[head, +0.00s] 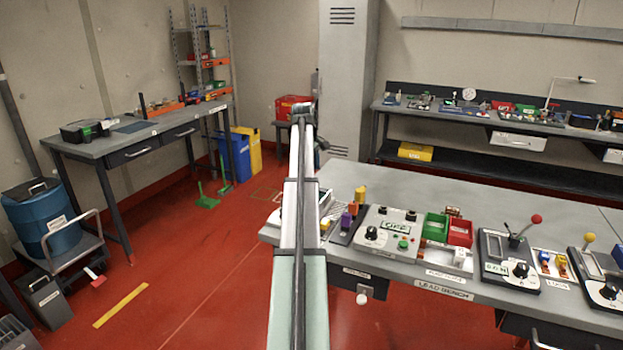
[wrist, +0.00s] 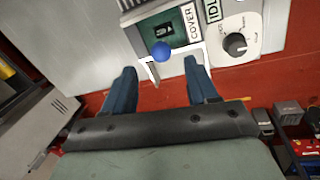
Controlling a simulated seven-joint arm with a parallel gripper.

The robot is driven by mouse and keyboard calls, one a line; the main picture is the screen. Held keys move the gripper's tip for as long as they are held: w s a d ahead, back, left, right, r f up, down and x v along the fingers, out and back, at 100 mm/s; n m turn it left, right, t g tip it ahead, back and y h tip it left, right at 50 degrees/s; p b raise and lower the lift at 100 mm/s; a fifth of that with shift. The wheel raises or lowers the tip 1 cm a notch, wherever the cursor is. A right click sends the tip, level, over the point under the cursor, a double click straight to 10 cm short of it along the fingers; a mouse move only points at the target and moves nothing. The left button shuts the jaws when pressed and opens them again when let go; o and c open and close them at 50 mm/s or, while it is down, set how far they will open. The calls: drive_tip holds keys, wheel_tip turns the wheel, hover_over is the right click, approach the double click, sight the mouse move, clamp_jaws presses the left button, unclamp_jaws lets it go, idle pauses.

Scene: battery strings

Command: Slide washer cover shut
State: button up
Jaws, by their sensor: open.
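In the wrist view a grey panel carries a label reading COVER (wrist: 191,24) beside a dark green recess (wrist: 163,27) with a small black-and-white part in it. A round blue knob (wrist: 162,50) stands at the near edge of the recess. A thin white bracket (wrist: 150,72) lies just below it. My gripper (wrist: 163,78) is open, its two dark blue fingers spread below the panel, one to each side of the knob's line. In the head view my arm hides most of this panel.
A white dial unit marked IDLE (wrist: 236,43) sits right of the cover panel. In the head view the long grey bench (head: 400,275) holds several devices, including green (head: 436,226) and red (head: 460,232) bins.

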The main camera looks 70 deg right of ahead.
wheel_tip(320, 180, up, 7)
drive_tip(key=a, duration=0.1)
drive_tip(key=shift+a+r, duration=0.15)
drive_tip(key=shift+a, duration=0.05)
drive_tip(key=shift+w, duration=0.15)
idle(0.4)
